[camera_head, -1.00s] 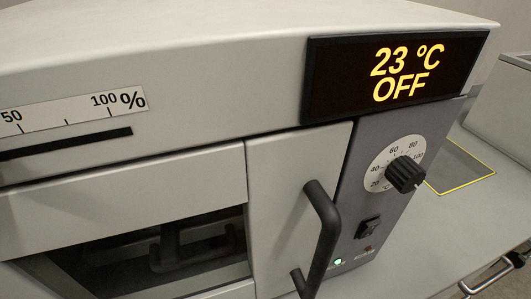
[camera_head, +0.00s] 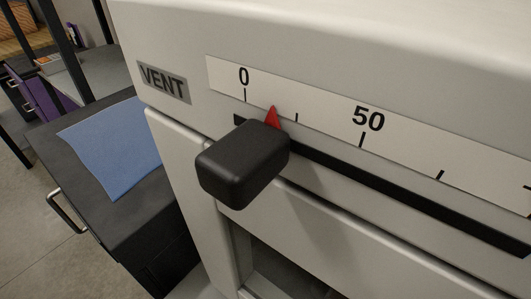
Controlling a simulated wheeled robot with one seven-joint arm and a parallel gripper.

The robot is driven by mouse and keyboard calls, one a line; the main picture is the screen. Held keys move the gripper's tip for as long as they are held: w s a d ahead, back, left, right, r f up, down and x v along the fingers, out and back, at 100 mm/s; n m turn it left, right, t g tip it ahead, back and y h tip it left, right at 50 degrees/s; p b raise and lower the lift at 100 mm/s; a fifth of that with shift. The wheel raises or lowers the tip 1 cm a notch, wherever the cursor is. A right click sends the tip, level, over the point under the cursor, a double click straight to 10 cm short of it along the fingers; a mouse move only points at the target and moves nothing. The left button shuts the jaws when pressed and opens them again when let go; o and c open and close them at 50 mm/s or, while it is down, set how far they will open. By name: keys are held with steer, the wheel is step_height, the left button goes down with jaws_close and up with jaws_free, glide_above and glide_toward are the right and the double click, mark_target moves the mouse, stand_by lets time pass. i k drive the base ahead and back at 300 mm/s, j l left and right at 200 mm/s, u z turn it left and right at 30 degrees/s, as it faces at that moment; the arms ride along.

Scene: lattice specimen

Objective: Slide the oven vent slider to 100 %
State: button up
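The oven vent slider (camera_head: 242,163) is a black block-shaped knob at the left part of a dark horizontal slot (camera_head: 400,195) on the oven front. Its red pointer (camera_head: 273,117) stands between the 0 mark and the first tick after it, close to that tick. The white scale (camera_head: 310,99) above the slot shows 0 and 50; its right end is cut off by the picture edge. A "VENT" label (camera_head: 163,82) is to the left of the scale. My gripper is not in view.
The oven's pale front (camera_head: 190,145) fills the middle and right. To the left is a dark cabinet (camera_head: 90,190) with a blue sheet (camera_head: 115,147) on top and a metal handle (camera_head: 66,212) in front. The space before the slot looks clear.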

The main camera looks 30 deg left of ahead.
mark_target(234, 170)
steer(key=k+l, duration=0.7)
steer(key=l, duration=0.2)
